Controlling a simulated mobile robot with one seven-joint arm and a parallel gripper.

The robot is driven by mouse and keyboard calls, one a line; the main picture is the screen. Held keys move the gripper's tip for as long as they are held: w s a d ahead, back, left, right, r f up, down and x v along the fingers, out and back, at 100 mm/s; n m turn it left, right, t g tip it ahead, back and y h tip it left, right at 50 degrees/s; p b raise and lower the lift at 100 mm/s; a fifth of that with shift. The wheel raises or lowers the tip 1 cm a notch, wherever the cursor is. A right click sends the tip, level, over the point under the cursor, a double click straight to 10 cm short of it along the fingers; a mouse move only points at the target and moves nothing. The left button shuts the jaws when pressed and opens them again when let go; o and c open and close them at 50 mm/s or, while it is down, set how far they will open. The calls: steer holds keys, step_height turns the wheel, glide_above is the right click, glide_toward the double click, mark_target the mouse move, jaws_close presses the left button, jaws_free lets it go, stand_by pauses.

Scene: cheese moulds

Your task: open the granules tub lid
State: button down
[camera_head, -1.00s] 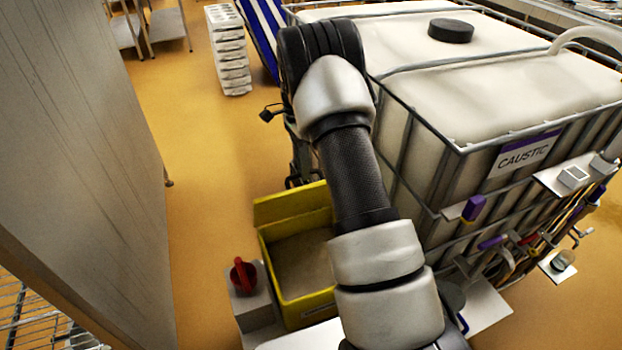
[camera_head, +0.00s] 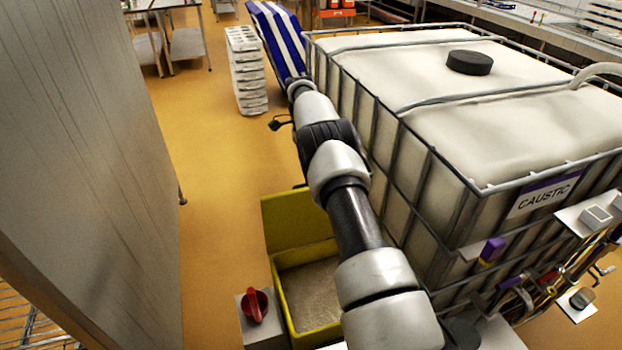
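The granules tub (camera_head: 283,302) is a yellow box at the lower middle, beside the caustic tank. Its top is open, and pale brown granules (camera_head: 312,288) show inside. The yellow lid (camera_head: 292,222) stands raised at the tub's far edge. My arm crosses over the tub's right side and reaches away past the lid, along the tank's left side. It hides part of the lid and the tub's right wall.
A red knob (camera_head: 254,304) on a grey box is just left of the tub. The caged white caustic tank (camera_head: 470,110) fills the right. A tall grey panel (camera_head: 90,150) stands at left. A white stack (camera_head: 246,70) stands behind. Orange floor (camera_head: 215,180) is clear between panel and tub.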

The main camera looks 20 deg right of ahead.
steer(key=shift+s+a+f, duration=0.1)
steer(key=shift+f, duration=0.5)
steer(key=c, duration=1.8)
jaws_free()
steer(key=shift+f, duration=0.1)
step_height(320, 180, up, 10)
steer(key=shift+r+p, duration=0.25)
steer(key=shift+p, duration=0.3)
